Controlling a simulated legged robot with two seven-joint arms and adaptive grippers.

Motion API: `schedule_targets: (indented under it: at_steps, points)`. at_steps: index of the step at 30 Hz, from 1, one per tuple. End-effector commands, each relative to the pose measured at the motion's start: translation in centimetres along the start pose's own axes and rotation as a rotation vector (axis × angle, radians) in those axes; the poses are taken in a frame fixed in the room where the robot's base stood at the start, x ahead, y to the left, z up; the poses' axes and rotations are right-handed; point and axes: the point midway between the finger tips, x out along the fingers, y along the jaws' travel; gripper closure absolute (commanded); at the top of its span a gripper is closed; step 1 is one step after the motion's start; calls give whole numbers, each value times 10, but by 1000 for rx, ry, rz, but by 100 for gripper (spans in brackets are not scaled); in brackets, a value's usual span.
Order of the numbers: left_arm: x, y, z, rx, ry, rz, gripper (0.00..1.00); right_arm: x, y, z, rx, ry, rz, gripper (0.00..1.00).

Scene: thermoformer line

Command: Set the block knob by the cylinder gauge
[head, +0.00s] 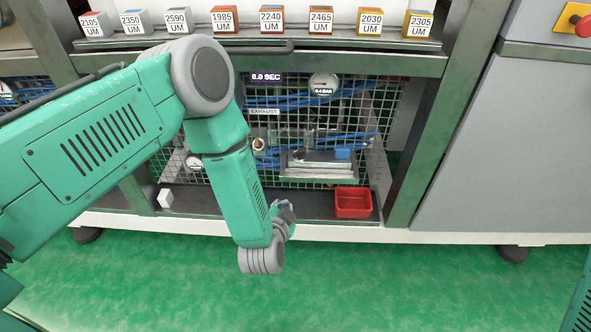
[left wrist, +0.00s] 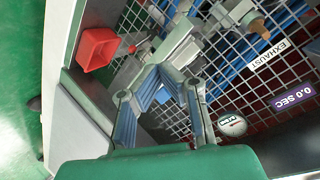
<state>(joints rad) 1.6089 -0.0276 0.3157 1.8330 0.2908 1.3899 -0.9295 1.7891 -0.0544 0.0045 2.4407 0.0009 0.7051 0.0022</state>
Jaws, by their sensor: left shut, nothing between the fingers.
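A round gauge (head: 323,83) with a bar readout hangs on the mesh at the upper right of the bay; it also shows in the left wrist view (left wrist: 232,125). A smaller gauge (head: 193,162) sits low at the left. A small brass, knob-like part (head: 259,145) is below the EXHAUST label; it also shows in the left wrist view (left wrist: 258,27). I cannot tell for sure which is the block knob. My left gripper (head: 287,206) is in front of the bay's lower part; in the left wrist view its blue-padded fingers (left wrist: 168,76) are shut and empty. My right gripper is out of view.
A red bin (head: 353,202) and a white cube (head: 165,198) stand on the bay's bottom ledge. A metal assembly (head: 318,165) lies behind my gripper. Green frame posts (head: 425,140) border the bay. Labelled blocks (head: 271,19) line the shelf above. Blue hoses (head: 290,101) run behind the mesh.

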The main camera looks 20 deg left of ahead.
Motion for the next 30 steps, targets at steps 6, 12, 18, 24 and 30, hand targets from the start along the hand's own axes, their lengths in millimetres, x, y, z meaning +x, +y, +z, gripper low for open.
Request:
schedule_targets:
  at_steps: [6,12,18,24,30]
  points:
    - [16,7,-27,581,197,-234,100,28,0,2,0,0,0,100]
    - [14,6,-43,852,244,-396,100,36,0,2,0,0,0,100]
    - [23,2,-50,901,247,-430,100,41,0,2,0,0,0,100]
    - [56,-7,-62,898,245,-430,100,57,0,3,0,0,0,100]
    - [95,-17,-78,897,245,-429,100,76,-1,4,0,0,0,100]
